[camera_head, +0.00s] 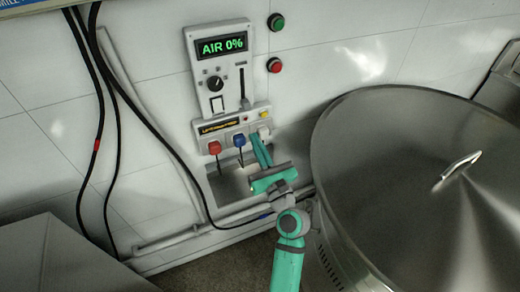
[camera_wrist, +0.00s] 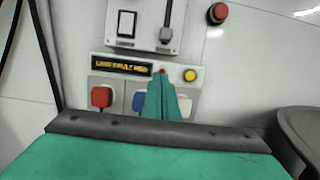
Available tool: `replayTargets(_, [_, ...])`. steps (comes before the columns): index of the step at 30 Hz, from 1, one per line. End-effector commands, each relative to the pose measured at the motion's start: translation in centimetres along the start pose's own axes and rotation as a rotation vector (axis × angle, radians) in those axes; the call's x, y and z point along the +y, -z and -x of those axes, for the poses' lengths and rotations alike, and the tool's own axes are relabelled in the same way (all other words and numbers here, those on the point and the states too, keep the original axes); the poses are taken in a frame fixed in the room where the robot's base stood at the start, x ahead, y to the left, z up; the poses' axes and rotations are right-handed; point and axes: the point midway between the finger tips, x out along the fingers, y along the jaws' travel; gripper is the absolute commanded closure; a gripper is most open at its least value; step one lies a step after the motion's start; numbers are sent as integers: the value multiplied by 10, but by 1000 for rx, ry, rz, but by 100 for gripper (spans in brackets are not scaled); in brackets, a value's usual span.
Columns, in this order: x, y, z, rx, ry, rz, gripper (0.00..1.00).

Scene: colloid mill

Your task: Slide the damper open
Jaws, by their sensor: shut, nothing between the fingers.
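The damper slider (camera_head: 245,103) is a dark handle low in a vertical slot on the right of the grey air panel (camera_head: 228,107). Its display (camera_head: 222,46) reads "AIR 0%". The slider also shows near the top of the wrist view (camera_wrist: 166,35). My gripper (camera_head: 256,139) is shut and empty. It is below the slider, in front of the lower panel, and apart from the slider. In the wrist view, my gripper's green fingers (camera_wrist: 162,90) cover part of the lower panel's right side; contact with it cannot be told.
The lower panel (camera_head: 207,130) carries a red switch (camera_head: 215,147), a blue switch (camera_head: 239,140) and a yellow button (camera_head: 264,115). Green (camera_head: 276,22) and red (camera_head: 274,65) wall buttons are at the upper right. A large steel vessel (camera_head: 400,200) fills the right. Black cables (camera_head: 115,110) hang at left.

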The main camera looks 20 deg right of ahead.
Motion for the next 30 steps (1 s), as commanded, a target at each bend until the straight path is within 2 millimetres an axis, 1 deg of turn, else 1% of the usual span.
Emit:
replayTargets(1, [1,-1,-10,-2,-1,0,100])
replayTargets(3, [1,-1,-22,-2,-2,0,100])
replayTargets(8, [0,-1,-49,-2,0,0,100])
replayTargets(9, [0,-6,-52,-3,0,2,100])
replayTargets(12, [0,-20,-54,-2,0,4,100])
replayTargets(15, [0,-31,-56,-2,0,3,100])
replayTargets(18, [0,-36,-58,-1,0,2,100])
replayTargets(30, [0,-39,-58,1,1,1,100])
